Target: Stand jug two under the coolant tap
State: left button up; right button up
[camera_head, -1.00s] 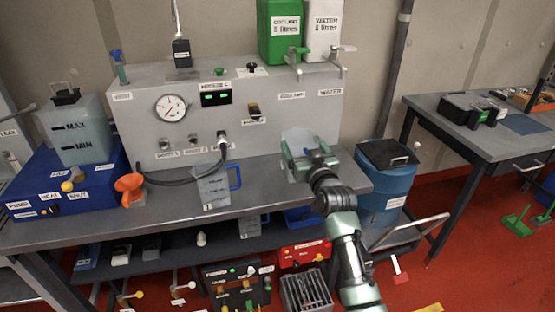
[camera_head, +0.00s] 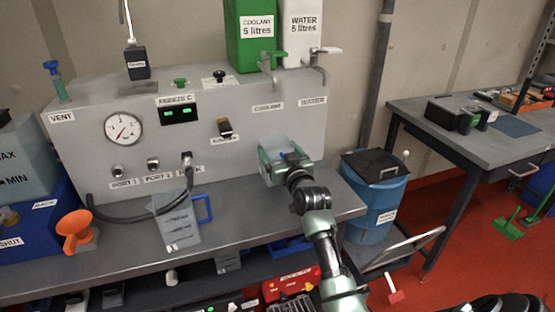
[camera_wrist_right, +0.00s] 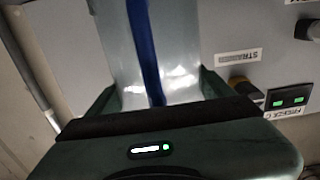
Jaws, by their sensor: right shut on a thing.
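My right gripper (camera_head: 286,165) is shut on a clear jug (camera_head: 273,146) in front of the grey panel, below the coolant tap. In the right wrist view the jug (camera_wrist_right: 185,45) sits between the fingers, its blue handle (camera_wrist_right: 143,45) facing the camera. Its number is not readable. The green coolant tap (camera_head: 270,63) sticks out under the green coolant tank (camera_head: 250,38), above and slightly left of the gripper. Another clear jug (camera_head: 180,226) with a blue handle stands on the bench at the hose end. My left gripper is not in view.
The water tap (camera_head: 318,60) hangs just right of the coolant tap. A blue drum (camera_head: 376,195) stands beyond the bench's right end. The bench top (camera_head: 235,215) between jug and gripper is clear.

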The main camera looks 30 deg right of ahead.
jog(key=shift+f, duration=1.3)
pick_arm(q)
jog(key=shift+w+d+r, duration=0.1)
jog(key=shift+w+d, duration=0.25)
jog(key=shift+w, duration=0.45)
pick_arm(e)
jog(key=shift+f, duration=0.2)
jog(key=o, duration=1.9)
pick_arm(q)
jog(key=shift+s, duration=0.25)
pick_arm(e)
jog(key=shift+o, duration=0.2)
jog(key=shift+r, duration=0.15)
